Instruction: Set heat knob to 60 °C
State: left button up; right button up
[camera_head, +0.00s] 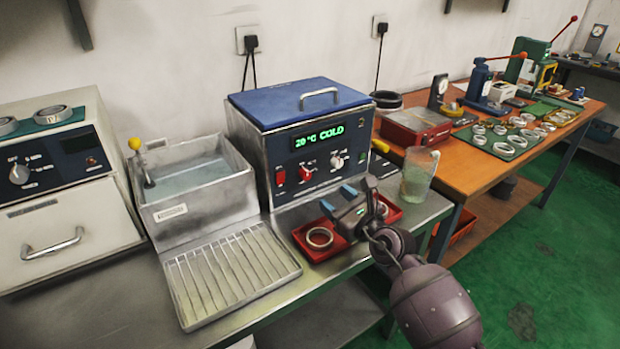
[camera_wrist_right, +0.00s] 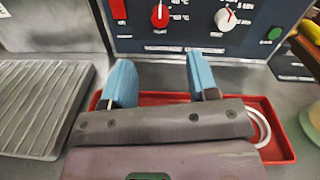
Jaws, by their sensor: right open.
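The bath unit (camera_head: 302,140) has a blue lid and a dark front panel, and its green display (camera_head: 319,137) reads 20 °C COLD. Its panel carries a red switch (camera_head: 280,177), a red knob (camera_head: 306,173) and a white knob (camera_head: 337,161). The red knob (camera_wrist_right: 159,16) and white knob (camera_wrist_right: 225,19) also show in the right wrist view; which one sets heat I cannot tell. My right gripper (camera_head: 337,200) is open and empty, in front of and below the panel, apart from the knobs. Its blue fingertips (camera_wrist_right: 161,78) point toward the panel. My left gripper is not in view.
A red tray (camera_head: 300,238) with a metal ring (camera_head: 320,237) lies below my right gripper. A glass beaker (camera_head: 418,175) stands to the right. A metal basin (camera_head: 195,185) with a ribbed drainboard (camera_head: 232,277) is on the left, beside a white oven (camera_head: 62,185).

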aim_at(308, 176)
jog(key=b+x, duration=0.1)
jog(key=x, duration=0.3)
jog(key=b+x, duration=0.1)
jog(key=x, duration=0.4)
jog(key=shift+w+a+f+b, duration=0.1)
jog(key=shift+w+f+b, duration=0.1)
jog(key=shift+f+b, duration=0.1)
jog(key=shift+w+a+r, duration=0.15)
jog(key=shift+w+a, duration=0.1)
jog(key=shift+w, duration=0.15)
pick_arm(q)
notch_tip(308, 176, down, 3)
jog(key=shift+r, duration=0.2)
pick_arm(e)
jog(key=shift+w+a+r, duration=0.1)
jog(key=shift+w+r, duration=0.05)
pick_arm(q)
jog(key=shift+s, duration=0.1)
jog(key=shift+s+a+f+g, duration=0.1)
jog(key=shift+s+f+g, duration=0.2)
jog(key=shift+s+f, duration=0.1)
pick_arm(e)
jog(key=c, duration=0.9)
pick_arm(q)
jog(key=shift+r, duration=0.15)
